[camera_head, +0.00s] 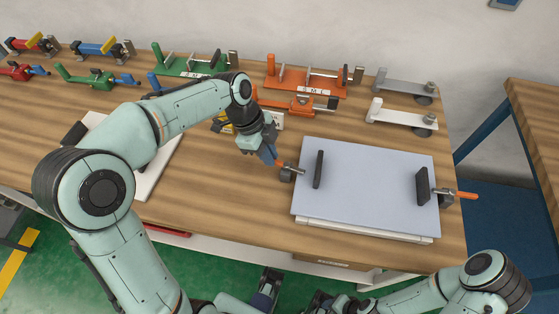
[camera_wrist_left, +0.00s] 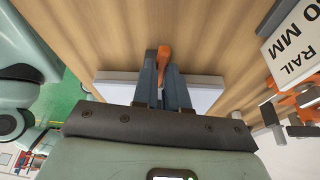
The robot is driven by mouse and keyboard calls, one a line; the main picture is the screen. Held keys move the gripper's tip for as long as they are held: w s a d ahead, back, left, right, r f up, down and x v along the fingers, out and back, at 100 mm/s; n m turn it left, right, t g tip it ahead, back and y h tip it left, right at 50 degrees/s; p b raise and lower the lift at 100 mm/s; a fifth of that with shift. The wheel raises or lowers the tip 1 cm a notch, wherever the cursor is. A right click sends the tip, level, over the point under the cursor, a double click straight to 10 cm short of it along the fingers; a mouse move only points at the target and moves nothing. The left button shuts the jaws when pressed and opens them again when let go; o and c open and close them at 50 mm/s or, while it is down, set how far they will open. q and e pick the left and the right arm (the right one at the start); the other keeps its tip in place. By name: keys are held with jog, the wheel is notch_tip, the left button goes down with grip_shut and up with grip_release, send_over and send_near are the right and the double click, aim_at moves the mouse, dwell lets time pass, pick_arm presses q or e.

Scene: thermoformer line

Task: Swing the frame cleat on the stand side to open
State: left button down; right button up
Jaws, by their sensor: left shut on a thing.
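A pale blue-grey sheet (camera_head: 370,180) lies on a white frame (camera_head: 360,229) on the wooden bench. A left cleat (camera_head: 319,169) has a black bar over the sheet's left edge, a dark pivot block and an orange handle (camera_head: 281,164). A right cleat (camera_head: 422,188) has its black bar over the right edge and an orange handle (camera_head: 467,195) pointing right. My left gripper (camera_head: 271,157) is shut on the left cleat's orange handle, which shows between the fingers in the left wrist view (camera_wrist_left: 164,62). My right arm comes in at the bottom right; its gripper's jaws cannot be made out.
Orange (camera_head: 306,80) and green (camera_head: 190,64) fixtures and grey-white brackets (camera_head: 402,116) stand along the back of the bench. A white board (camera_head: 150,180) lies left, partly behind my left arm. Another wooden bench (camera_head: 535,120) stands right, across a gap. Bare wood lies left of the frame.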

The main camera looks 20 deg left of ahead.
pick_arm(q)
jog(key=shift+w+m+g+p, duration=0.3)
jog(key=shift+w+m+p, duration=0.1)
jog(key=shift+m, duration=0.4)
jog(key=shift+w+d+r+m+g+p, duration=0.15)
jog(key=shift+w+m+g+p, duration=0.15)
jog(key=shift+m+p, duration=0.65)
jog(key=shift+w+m+p, duration=0.35)
jog(key=shift+m+p, duration=0.2)
jog(key=shift+m+g, duration=0.3)
